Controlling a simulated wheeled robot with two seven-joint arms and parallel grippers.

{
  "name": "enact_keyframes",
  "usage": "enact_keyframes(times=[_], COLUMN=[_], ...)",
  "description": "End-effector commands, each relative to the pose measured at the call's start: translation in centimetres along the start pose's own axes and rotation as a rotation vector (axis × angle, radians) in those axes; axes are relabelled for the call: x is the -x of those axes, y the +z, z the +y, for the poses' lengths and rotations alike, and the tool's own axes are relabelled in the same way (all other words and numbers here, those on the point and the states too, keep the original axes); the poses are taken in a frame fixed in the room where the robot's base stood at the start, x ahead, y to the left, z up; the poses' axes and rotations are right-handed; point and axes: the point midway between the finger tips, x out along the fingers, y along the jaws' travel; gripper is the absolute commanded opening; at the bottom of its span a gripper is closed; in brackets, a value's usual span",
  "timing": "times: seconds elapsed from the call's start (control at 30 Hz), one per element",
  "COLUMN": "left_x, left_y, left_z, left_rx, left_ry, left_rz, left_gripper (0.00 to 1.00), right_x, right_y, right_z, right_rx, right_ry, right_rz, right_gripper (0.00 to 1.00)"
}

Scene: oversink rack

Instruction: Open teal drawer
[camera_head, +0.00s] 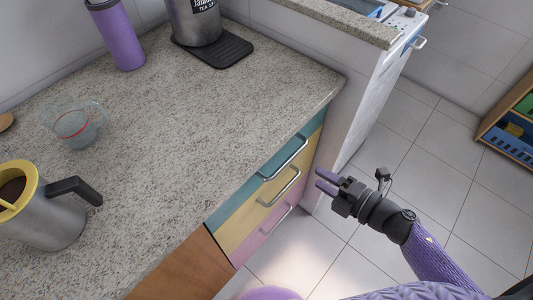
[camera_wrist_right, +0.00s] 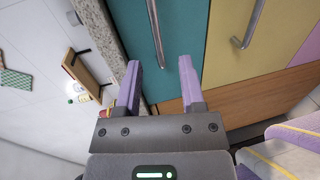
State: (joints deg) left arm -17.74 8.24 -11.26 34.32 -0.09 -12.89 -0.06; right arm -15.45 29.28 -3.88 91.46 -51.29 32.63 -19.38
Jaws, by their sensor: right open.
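The teal drawer (camera_head: 238,200) is the top one of a stack under the counter, and its front looks closed. Its silver bar handle (camera_head: 284,160) runs along the front. My right gripper (camera_head: 326,180) is open and empty, to the right of the handle and apart from it. In the right wrist view, the teal drawer (camera_wrist_right: 184,35) lies ahead of the gripper (camera_wrist_right: 162,82). The handle (camera_wrist_right: 155,30) appears beyond the fingertips, roughly in line with the gap between them. My left gripper is not in view.
Below are a yellow drawer (camera_head: 240,222) and a pink drawer (camera_head: 258,238), both with bar handles. A wooden panel (camera_head: 185,268) is beside them. The counter (camera_head: 200,130) holds a steel pitcher (camera_head: 50,222), a glass bowl (camera_head: 78,125) and a purple tumbler (camera_head: 118,38). Tiled floor is open at right.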

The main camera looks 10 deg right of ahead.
Motion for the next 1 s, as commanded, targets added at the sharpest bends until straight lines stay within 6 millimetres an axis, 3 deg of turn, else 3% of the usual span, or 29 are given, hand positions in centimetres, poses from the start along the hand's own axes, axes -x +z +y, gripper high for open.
enact_keyframes(times=[0.4, 0.6, 0.83, 1.0], left_x=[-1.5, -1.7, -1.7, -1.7], left_y=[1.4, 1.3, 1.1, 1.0], left_z=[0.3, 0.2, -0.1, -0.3], left_rx=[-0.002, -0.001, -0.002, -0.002], left_ry=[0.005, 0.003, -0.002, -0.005], left_rz=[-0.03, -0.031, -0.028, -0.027], left_gripper=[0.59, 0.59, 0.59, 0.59], right_x=[-8.3, -9.8, -9.9, -9.8], right_y=[-0.3, -0.3, -0.3, -0.3], right_z=[0.5, 0.6, 0.6, 0.6], right_rx=[0.023, 0.022, 0.021, 0.021], right_ry=[0.008, 0.006, 0.006, 0.006], right_rz=[0.016, 0.016, 0.015, 0.015], right_gripper=[0.5, 0.5, 0.5, 0.17])
